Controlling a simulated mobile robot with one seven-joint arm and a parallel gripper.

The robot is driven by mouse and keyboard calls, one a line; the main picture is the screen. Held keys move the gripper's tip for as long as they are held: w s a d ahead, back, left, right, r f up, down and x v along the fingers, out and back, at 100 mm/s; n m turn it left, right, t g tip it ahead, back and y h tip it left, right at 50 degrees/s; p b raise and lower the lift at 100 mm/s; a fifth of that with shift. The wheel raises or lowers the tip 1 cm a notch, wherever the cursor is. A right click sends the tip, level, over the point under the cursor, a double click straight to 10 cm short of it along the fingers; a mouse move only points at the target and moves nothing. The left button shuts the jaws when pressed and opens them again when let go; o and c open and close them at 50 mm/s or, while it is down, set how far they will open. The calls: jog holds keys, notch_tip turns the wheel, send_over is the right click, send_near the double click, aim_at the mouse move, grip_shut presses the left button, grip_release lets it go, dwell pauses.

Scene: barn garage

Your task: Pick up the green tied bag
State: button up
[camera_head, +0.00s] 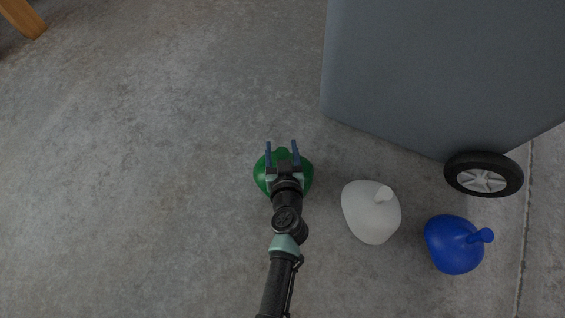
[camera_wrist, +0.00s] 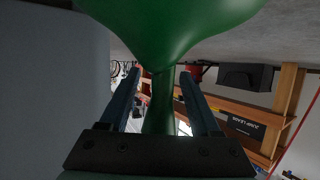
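The green tied bag (camera_head: 261,177) sits on the concrete floor, partly hidden under my gripper (camera_head: 281,146) in the head view. In the wrist view the bag's round body (camera_wrist: 170,25) fills the top, and its narrow neck runs down between the two fingers of my gripper (camera_wrist: 160,76). My gripper is open, with a finger on each side of the neck and gaps showing beside it. No grip on the neck is visible.
A white tied bag (camera_head: 368,215) and a blue tied bag (camera_head: 452,248) sit to the right. A large grey bin (camera_head: 430,70) with a black wheel (camera_head: 483,174) stands behind them. Wooden shelves (camera_wrist: 235,108) show in the wrist view.

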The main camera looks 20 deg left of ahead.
grip_shut()
dwell(1.1)
jog(key=shift+r, duration=0.1)
